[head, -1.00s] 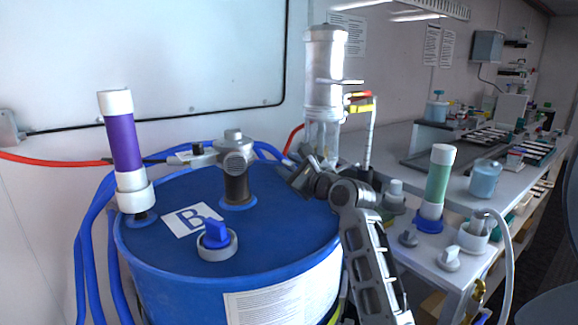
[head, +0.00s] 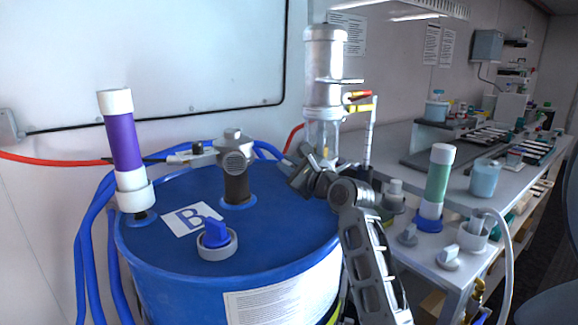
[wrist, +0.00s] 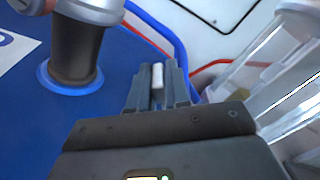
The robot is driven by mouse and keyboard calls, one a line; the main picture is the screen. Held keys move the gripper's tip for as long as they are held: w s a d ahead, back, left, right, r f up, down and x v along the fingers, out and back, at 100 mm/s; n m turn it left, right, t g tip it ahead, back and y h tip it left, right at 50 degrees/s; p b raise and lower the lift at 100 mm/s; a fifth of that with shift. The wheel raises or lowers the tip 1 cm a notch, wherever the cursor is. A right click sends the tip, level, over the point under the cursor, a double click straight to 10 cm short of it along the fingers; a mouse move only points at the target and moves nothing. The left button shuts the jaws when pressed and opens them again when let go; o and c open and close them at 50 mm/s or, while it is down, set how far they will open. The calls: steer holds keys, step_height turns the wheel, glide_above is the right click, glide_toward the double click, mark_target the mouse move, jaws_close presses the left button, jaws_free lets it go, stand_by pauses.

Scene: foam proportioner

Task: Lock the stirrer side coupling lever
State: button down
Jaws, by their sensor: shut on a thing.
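The stirrer (head: 236,165), a grey metal head on a dark post, stands on the blue drum. A grey coupling (head: 190,153) reaches from its left side. My gripper (head: 305,160) is right of the stirrer, low beside the clear-bottomed metal cylinder. In the wrist view, my gripper (wrist: 157,90) has its dark fingers shut on a small pale piece (wrist: 157,76), with only its end showing. I cannot tell whether this piece is the coupling lever. The dark stirrer post (wrist: 76,52) stands to the left, apart from the fingers.
The metal cylinder (head: 325,70) has red and yellow handles (head: 360,102) at its right. A purple tube (head: 123,145) and a blue-handled cap (head: 217,238) are on the drum (head: 270,235). The bench (head: 400,150) at right holds several containers. Blue hoses run behind the drum.

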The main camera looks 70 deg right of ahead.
steer(key=shift+d+r+m+p, duration=0.1)
steer(key=shift+r+m+p, duration=0.25)
steer(key=shift+p, duration=0.65)
steer(key=m+p, duration=0.1)
steer(key=p, duration=0.2)
steer(key=shift+s+d+r+m, duration=0.25)
steer(key=shift+s+d+r, duration=0.05)
steer(key=shift+d+r, duration=0.1)
steer(key=p, duration=0.1)
steer(key=m+p, duration=0.1)
steer(key=shift+s+d+r+p, duration=0.15)
steer(key=shift+d+p, duration=0.1)
steer(key=shift+p, duration=0.1)
steer(key=shift+s+d+m+p, duration=0.25)
steer(key=shift+d+m+p, duration=0.1)
steer(key=shift+m+p, duration=0.45)
steer(key=c, duration=1.2)
jaws_free()
steer(key=shift+o, duration=0.2)
